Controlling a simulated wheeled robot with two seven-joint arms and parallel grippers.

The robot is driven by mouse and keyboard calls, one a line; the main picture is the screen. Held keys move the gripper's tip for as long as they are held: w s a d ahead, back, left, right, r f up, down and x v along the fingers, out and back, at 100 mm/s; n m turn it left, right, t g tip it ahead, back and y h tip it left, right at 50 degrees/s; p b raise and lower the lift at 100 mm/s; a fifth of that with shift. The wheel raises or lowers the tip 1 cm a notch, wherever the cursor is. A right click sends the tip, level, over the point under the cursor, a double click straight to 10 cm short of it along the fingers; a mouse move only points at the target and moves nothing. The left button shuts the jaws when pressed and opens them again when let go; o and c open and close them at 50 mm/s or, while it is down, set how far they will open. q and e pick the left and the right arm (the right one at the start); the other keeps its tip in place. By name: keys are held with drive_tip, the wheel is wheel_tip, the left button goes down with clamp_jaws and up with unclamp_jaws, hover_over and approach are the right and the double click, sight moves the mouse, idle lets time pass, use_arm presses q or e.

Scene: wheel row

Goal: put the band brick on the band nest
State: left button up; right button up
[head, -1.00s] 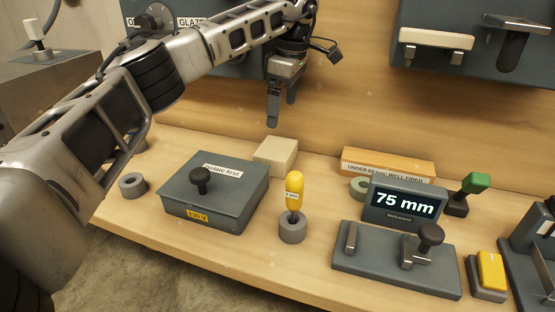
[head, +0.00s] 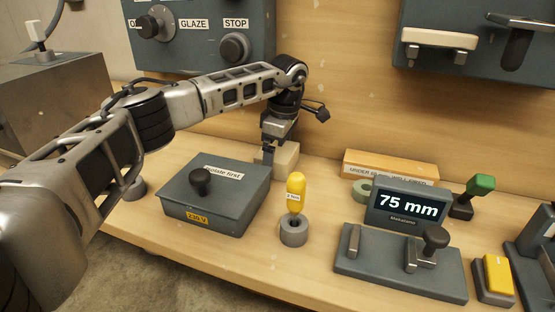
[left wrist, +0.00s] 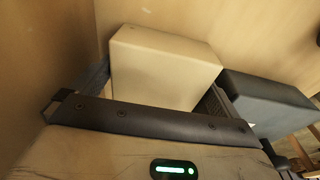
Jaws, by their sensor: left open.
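A cream brick (head: 287,162), which I take to be the band brick, lies on the wooden bench behind the dark grey box. My left gripper (head: 267,158) points down at it, and its fingers partly cover it. In the left wrist view the cream brick (left wrist: 160,68) sits between the two finger sides of my open left gripper (left wrist: 155,85). Whether the fingers touch it I cannot tell. I cannot make out which thing is the band nest. My right gripper is not in view.
The dark grey box (head: 215,205) with a black knob stands just in front of the brick. A yellow-handled tool (head: 296,190) stands in a grey ring. A wooden block (head: 390,163) with a label, a "75 mm" display (head: 407,205) and a yellow switch (head: 497,275) are to the right.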

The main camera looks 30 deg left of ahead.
use_arm(q)
drive_tip(key=shift+r, duration=0.1)
drive_tip(key=c, duration=1)
